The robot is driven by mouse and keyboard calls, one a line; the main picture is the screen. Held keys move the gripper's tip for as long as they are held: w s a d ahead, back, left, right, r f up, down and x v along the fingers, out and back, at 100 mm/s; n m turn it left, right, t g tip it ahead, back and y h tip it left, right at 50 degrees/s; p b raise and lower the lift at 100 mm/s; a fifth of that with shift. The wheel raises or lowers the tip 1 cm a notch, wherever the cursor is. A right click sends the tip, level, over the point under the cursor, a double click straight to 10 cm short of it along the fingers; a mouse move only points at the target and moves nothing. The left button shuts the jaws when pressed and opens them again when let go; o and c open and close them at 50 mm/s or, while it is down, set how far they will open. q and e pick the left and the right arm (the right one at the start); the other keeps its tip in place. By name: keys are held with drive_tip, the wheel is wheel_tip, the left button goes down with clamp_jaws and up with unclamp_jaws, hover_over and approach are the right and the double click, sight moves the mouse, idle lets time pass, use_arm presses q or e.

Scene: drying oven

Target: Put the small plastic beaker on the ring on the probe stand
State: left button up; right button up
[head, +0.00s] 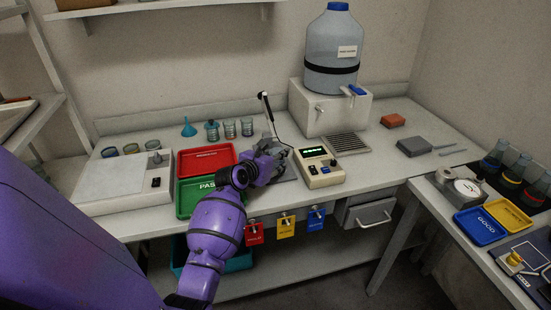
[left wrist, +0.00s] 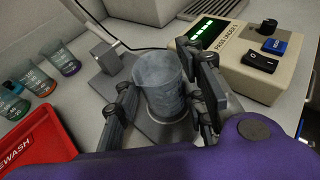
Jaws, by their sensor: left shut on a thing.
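The small plastic beaker (left wrist: 158,78) is clear, bluish and upright in the left wrist view. My left gripper (left wrist: 164,88) is shut on it, one finger on each side. In the head view my left gripper (head: 275,163) is over the probe stand and largely hides the beaker. The probe stand has a grey base plate (left wrist: 152,130) and a grey block (left wrist: 104,56); its probe (head: 264,97) rises behind the gripper. A pale round rim, apparently the ring (left wrist: 181,117), shows under the beaker. I cannot tell whether the beaker touches it.
A beige meter (head: 318,167) stands close to the right of the gripper. Red (head: 207,148) and green (head: 187,208) trays lie to the left. A cable runs from the probe.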

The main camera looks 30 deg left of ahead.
use_arm(q)
drive_tip(key=o, duration=0.9)
drive_tip(key=shift+f, duration=0.2)
drive_tip(key=o, duration=0.4)
use_arm(e)
drive_tip(key=shift+a, duration=0.1)
use_arm(q)
drive_tip(key=shift+r, duration=0.2)
drive_tip(key=p+v, duration=0.1)
drive_tip(key=v, duration=0.5)
drive_tip(key=shift+s+r, duration=0.1)
drive_tip(key=shift+r, duration=0.15)
drive_tip(key=v, duration=0.5)
drive_tip(key=shift+s+p, duration=0.35)
drive_tip(key=shift+s, duration=0.05)
use_arm(e)
drive_tip(key=shift+a+r, duration=0.3)
drive_tip(key=shift+r, duration=0.3)
